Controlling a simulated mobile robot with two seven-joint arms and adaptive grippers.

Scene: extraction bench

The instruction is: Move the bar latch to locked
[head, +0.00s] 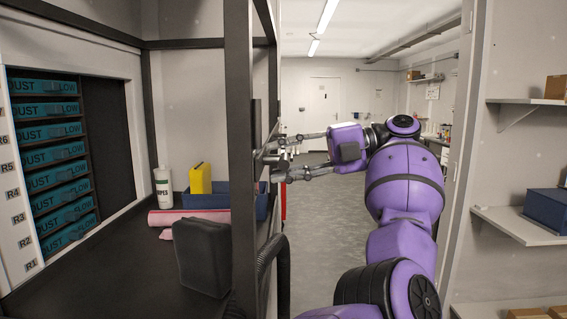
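A dark frame with an open door or panel edge (240,160) stands upright in the middle of the head view. A small metal part, seemingly the bar latch (268,155), sticks out from its right side; it is partly hidden and its position, locked or not, cannot be made out.
Left of the frame, a dark bench (130,255) holds a blue bin (225,202), a yellow container (200,179), a white bottle (162,188), a pink roll (180,216) and a dark block (202,258). Wall shelves (520,226) stand right. Open floor (340,183) lies behind my arm.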

